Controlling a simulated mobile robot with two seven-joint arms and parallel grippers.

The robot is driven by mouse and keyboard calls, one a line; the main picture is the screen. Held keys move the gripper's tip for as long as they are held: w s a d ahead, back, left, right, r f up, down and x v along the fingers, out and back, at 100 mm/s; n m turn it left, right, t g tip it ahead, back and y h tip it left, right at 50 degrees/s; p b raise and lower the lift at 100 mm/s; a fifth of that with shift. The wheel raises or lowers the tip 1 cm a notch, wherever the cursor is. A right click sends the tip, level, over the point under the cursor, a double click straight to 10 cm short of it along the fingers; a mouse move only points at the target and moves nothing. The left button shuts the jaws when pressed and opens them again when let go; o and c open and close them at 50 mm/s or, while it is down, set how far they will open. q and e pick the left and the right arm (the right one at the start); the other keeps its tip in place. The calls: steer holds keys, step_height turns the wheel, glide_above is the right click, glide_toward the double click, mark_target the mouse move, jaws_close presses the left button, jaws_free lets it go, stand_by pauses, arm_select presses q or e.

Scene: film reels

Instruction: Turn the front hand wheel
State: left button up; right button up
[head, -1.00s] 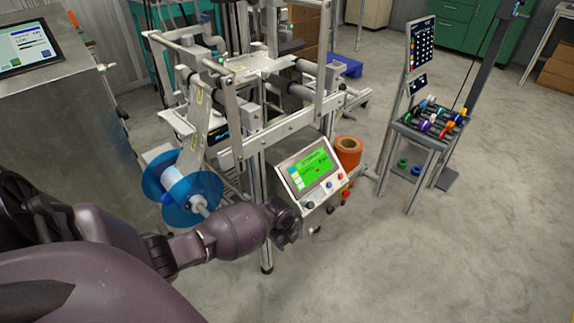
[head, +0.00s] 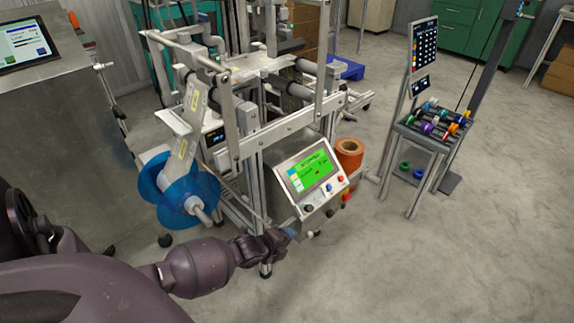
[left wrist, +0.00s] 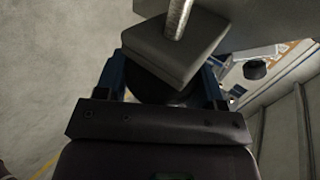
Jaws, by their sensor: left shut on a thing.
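The machine frame (head: 280,130) stands in the centre of the head view, with a tilted green-screen panel (head: 310,170) at its front. My left gripper (head: 285,238) is low at the machine's front, below and left of the panel. In the left wrist view, its blue fingers (left wrist: 163,68) are shut on both sides of a dark round part, which looks like the front hand wheel (left wrist: 165,93). A grey square block (left wrist: 178,45) with a metal rod covers much of the wheel. In the head view the gripper hides the wheel. My right gripper is not in view.
A blue reel (head: 172,190) hangs on the machine's left, close to my left arm. An orange roll (head: 348,152) stands right of the panel. A stand with coloured spools (head: 432,130) is farther right. A metal cabinet (head: 60,130) is at left. The floor at front right is clear.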

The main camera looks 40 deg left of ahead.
arm_select(q)
steer(key=t+b, duration=0.1)
steer(key=f+t+b, duration=0.1)
steer(key=t, duration=0.1)
steer(key=shift+s+f+t+b, duration=0.1)
steer(key=shift+s+t+b, duration=0.2)
steer(key=shift+b, duration=0.05)
steer(key=shift+t+b, duration=0.75)
steer(key=shift+t, duration=0.05)
steer(key=shift+b, duration=0.3)
steer(key=shift+w+t, duration=0.1)
steer(key=shift+t, duration=0.4)
steer(key=shift+w+r+t+b, duration=0.1)
steer(key=shift+r+t+b, duration=0.35)
steer(key=shift+b, duration=0.3)
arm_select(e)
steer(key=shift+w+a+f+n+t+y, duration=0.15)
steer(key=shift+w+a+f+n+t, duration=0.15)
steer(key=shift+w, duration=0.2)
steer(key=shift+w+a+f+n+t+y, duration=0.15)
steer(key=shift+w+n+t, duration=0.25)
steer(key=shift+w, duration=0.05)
arm_select(q)
steer(key=shift+w+r+t, duration=0.15)
steer(key=shift+t, duration=0.1)
steer(key=o, duration=0.9)
